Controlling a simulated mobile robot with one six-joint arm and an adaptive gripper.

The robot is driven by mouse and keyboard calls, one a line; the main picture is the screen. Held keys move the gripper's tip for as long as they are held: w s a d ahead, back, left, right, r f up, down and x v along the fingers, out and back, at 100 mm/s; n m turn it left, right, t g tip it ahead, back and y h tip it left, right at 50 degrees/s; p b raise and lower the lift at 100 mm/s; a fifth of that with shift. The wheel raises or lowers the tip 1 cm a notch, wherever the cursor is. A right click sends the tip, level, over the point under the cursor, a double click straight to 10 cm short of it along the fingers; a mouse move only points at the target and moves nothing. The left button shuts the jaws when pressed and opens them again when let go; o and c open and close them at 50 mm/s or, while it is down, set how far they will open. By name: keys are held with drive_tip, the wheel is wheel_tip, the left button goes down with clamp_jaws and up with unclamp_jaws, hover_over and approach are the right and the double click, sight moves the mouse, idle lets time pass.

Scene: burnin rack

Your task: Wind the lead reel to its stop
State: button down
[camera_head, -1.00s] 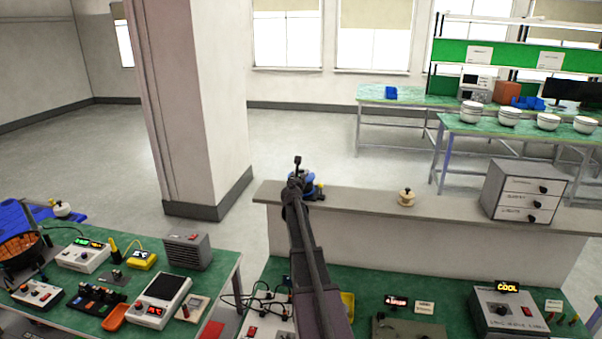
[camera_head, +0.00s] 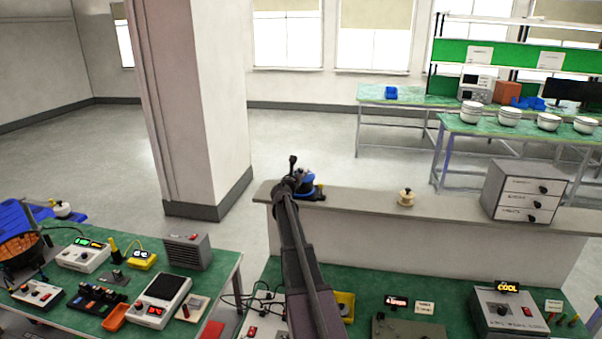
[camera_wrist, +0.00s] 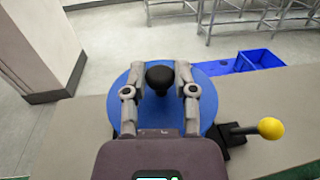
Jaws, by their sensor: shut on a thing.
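The lead reel is a blue disc (camera_wrist: 207,103) with a black knob (camera_wrist: 160,78) on it. It lies on the pale ledge, and in the head view its blue side (camera_head: 306,187) shows just right of my gripper (camera_head: 292,172). In the wrist view my gripper (camera_wrist: 160,80) has its two fingers on either side of the knob, shut on it. A lever with a yellow ball (camera_wrist: 270,128) stands at the reel's right. The fingers and wrist hide part of the disc.
A blue open box (camera_wrist: 255,61) shows beyond the reel. On the ledge (camera_head: 365,196), a cream round-topped piece (camera_head: 407,197) and a drawer cabinet (camera_head: 523,191) stand to the right. Green benches with instruments (camera_head: 165,299) lie below. A pillar (camera_head: 205,100) rises at left.

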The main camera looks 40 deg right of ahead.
drive_tip(key=m+g+h, duration=0.1)
drive_tip(key=g, duration=0.1)
drive_tip(key=m+g+h, duration=0.1)
drive_tip(key=m+g, duration=0.1)
drive_tip(key=g, duration=0.1)
drive_tip(key=shift+w+m, duration=0.3)
drive_tip(key=shift+w, duration=0.1)
drive_tip(key=m+g, duration=0.2)
drive_tip(key=g, duration=0.2)
drive_tip(key=shift+m+h, duration=0.3)
drive_tip(key=shift+m+g, duration=0.3)
drive_tip(key=shift+g, duration=0.3)
drive_tip(key=shift+s+g, duration=0.15)
drive_tip(key=shift+g, duration=0.15)
drive_tip(key=shift+c, duration=2.2)
unclamp_jaws()
drive_tip(key=shift+a, duration=0.15)
drive_tip(key=w+a, duration=0.1)
drive_tip(key=a, duration=1)
drive_tip(key=shift+a, duration=0.35)
